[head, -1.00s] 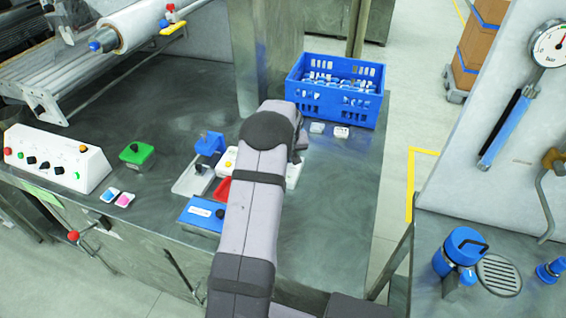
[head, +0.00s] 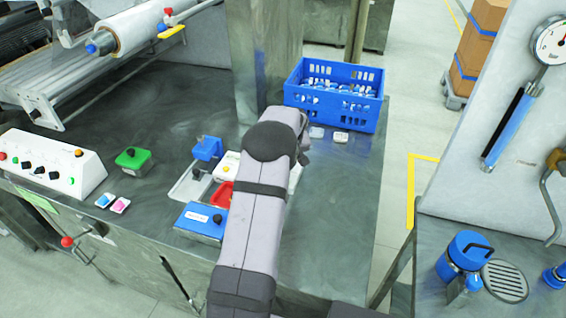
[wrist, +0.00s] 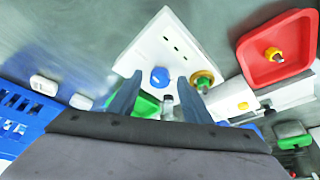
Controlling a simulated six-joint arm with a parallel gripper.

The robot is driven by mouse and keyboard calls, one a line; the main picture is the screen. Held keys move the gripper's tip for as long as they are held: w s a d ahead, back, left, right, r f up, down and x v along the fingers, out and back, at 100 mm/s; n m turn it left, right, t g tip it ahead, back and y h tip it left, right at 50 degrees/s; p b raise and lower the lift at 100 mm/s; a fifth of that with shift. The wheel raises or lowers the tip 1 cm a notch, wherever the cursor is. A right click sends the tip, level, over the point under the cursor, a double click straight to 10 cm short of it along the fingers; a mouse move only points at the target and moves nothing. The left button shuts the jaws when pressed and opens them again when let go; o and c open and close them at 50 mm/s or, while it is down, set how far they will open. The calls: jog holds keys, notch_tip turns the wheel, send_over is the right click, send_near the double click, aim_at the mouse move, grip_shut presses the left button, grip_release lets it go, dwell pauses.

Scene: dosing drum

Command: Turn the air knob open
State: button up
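A white panel (wrist: 170,45) lies under my gripper in the wrist view. It carries a blue knob (wrist: 160,77) and a yellow-ringed knob (wrist: 203,80); no label tells me which is the air knob. My gripper (wrist: 159,80) is open, its two dark fingers apart. In the picture the blue knob shows between the fingertips, and the yellow-ringed knob is beside the right finger. I cannot tell the remaining height above the panel. In the head view my arm hides the gripper and most of the panel; only a part with a yellow knob shows left of the arm.
A red box (wrist: 280,48) with a knob stands right of the panel in the wrist view. In the head view a blue crate (head: 300,97) stands behind my arm, a blue box (head: 200,222) in front. A white control box (head: 50,163) and green box (head: 134,160) are left.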

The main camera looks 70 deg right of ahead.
jog(key=b+v, duration=0.2)
jog(key=v, duration=0.5)
jog(key=shift+r+b, duration=0.15)
jog(key=shift+b, duration=0.15)
jog(key=shift+w+a, duration=0.1)
dwell(0.4)
jog(key=w+a+n+y, duration=0.2)
jog(key=w+a+n, duration=0.1)
jog(key=w+a, duration=1.25)
jog(key=w+a+n+y, duration=0.1)
jog(key=w+a, duration=0.2)
jog(key=a, duration=0.5)
jog(key=w+a+n, duration=0.1)
jog(key=w+a, duration=0.2)
jog(key=a, duration=0.4)
jog(key=s+a+f+n+g, duration=0.2)
jog(key=a+n, duration=0.1)
jog(key=a, duration=1.3)
jog(key=s+a+f+n, duration=0.2)
jog(key=s+a, duration=0.6)
jog(key=a, duration=0.2)
jog(key=shift+s+a+f+n+g+y, duration=0.25)
jog(key=shift+s+a+n+g+y, duration=0.05)
jog(key=shift+s+a+g, duration=0.1)
